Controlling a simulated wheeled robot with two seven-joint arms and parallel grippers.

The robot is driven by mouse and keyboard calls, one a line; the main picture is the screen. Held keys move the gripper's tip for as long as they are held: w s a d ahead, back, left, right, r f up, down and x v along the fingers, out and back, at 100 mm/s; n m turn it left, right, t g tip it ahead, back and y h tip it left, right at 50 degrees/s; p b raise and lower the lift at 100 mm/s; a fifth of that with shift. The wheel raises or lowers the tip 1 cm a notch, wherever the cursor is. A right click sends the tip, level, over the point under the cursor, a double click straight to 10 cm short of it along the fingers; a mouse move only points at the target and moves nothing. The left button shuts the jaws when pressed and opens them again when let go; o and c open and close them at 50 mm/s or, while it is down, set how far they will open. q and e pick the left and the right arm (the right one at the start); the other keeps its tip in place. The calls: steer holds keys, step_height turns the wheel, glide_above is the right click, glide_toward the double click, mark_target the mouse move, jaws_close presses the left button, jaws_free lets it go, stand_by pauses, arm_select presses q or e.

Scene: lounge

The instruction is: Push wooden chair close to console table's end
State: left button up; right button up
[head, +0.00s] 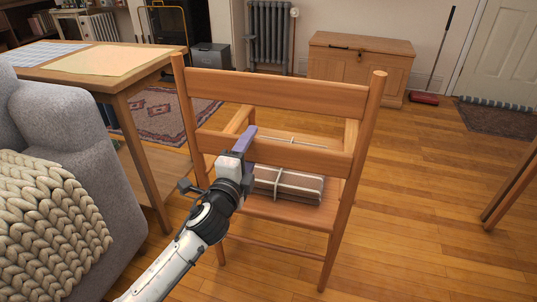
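The wooden chair (278,89) stands upright in the middle of the head view, its slatted back toward me. The wooden console table (122,91) is to its left, behind the grey sofa, its near end beside the chair's left back post. My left gripper (243,142) is at the chair's lower back rail, left of its middle, and overlaps the rail in the picture. A lavender finger points up and away; whether the fingers are apart or touch the rail is unclear. A tied stack, probably books (285,187), lies on the seat, partly hidden by the gripper. My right gripper is out of view.
The grey sofa (85,165) with a knitted throw (45,225) fills the left. A patterned rug (160,115) lies behind the chair. A wooden chest (360,65) stands at the back wall. Bare floor (430,170) is open to the chair's right.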

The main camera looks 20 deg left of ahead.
arm_select(q)
jaws_close()
steer(key=shift+f, duration=0.1)
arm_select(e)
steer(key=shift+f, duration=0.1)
arm_select(q)
steer(key=shift+f, duration=0.1)
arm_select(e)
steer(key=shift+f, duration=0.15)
arm_select(q)
steer(key=shift+f, duration=0.1)
